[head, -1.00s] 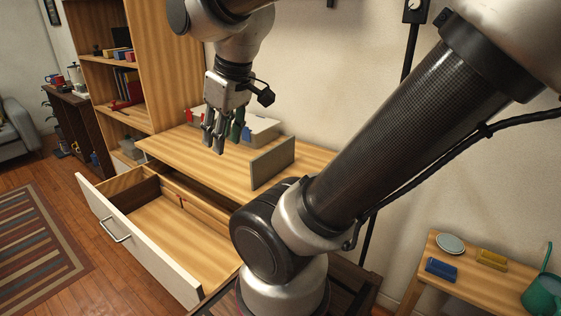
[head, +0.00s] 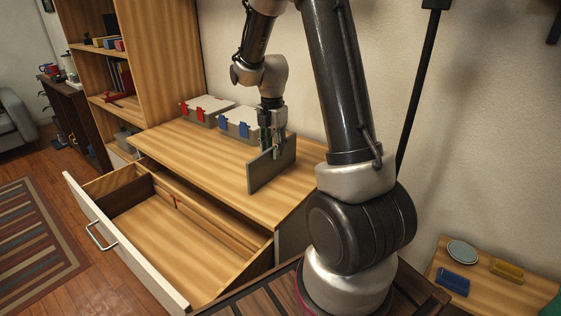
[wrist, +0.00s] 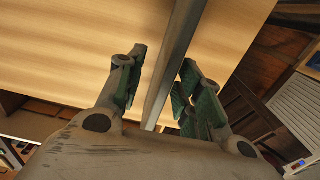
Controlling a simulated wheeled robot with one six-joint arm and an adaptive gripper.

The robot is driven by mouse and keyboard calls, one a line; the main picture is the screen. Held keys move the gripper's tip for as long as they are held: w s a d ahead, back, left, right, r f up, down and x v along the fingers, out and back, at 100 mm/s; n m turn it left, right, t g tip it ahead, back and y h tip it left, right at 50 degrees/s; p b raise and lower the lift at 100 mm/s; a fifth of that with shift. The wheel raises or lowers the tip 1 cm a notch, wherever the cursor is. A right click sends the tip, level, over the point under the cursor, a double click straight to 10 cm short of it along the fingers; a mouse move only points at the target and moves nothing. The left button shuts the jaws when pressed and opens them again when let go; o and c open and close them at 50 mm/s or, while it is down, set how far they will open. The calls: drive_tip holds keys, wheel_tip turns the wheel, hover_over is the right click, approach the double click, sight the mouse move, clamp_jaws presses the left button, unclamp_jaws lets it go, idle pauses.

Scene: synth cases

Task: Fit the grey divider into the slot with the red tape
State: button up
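The grey divider (head: 262,176) stands upright on its edge on the wooden desk top. My gripper (head: 270,142) points down over its upper edge. In the wrist view the divider (wrist: 178,50) passes between the two green-padded fingers (wrist: 163,85). A gap shows between the left finger and the divider; the right finger is very close to it, and I cannot tell if they touch. The open drawer (head: 150,265) is below the desk top. A small red mark (head: 176,203), likely the red tape, shows on the drawer's inner far side. The slot itself is too small to make out.
Two grey boxes stand at the back of the desk, one with red clips (head: 207,108) and one with blue clips (head: 238,122). A bookcase (head: 150,60) rises at the left. The drawer floor looks clear. A small side table (head: 485,287) holds a few items at the right.

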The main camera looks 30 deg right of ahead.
sight(274, 176)
drive_tip(key=f, duration=0.6)
drive_tip(key=shift+s+f, duration=0.1)
drive_tip(key=shift+s, duration=0.2)
clamp_jaws()
